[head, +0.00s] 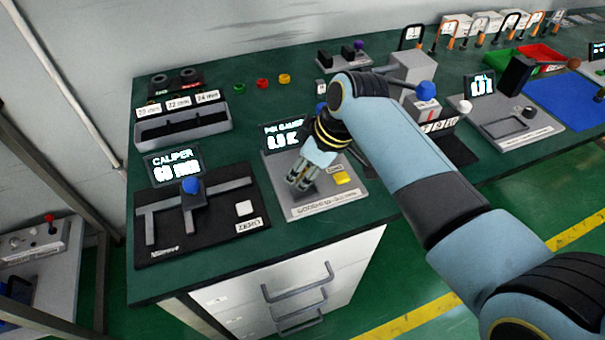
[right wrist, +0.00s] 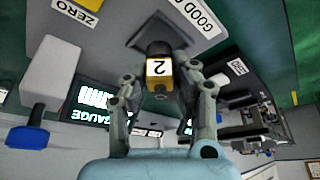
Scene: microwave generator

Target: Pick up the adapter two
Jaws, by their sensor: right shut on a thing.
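Adapter two (right wrist: 158,70) shows in the right wrist view as a small black and yellow piece with a white "2" label. My right gripper (right wrist: 162,84) is shut on it, one finger on each side. The adapter is at a dark square on the grey gauge plate (right wrist: 205,18); I cannot tell whether it touches. In the head view my right gripper (head: 300,182) points down over the gauge plate (head: 350,200), and the adapter is hidden among the fingers. My left gripper is not in view.
The gauge display (head: 284,134) stands behind the gripper and a yellow button (head: 341,178) is just right of it. The caliper station (head: 160,225) is at the left. Small coloured rings (head: 262,83) lie behind. A grey block with a blue knob (head: 427,92) stands beyond my arm.

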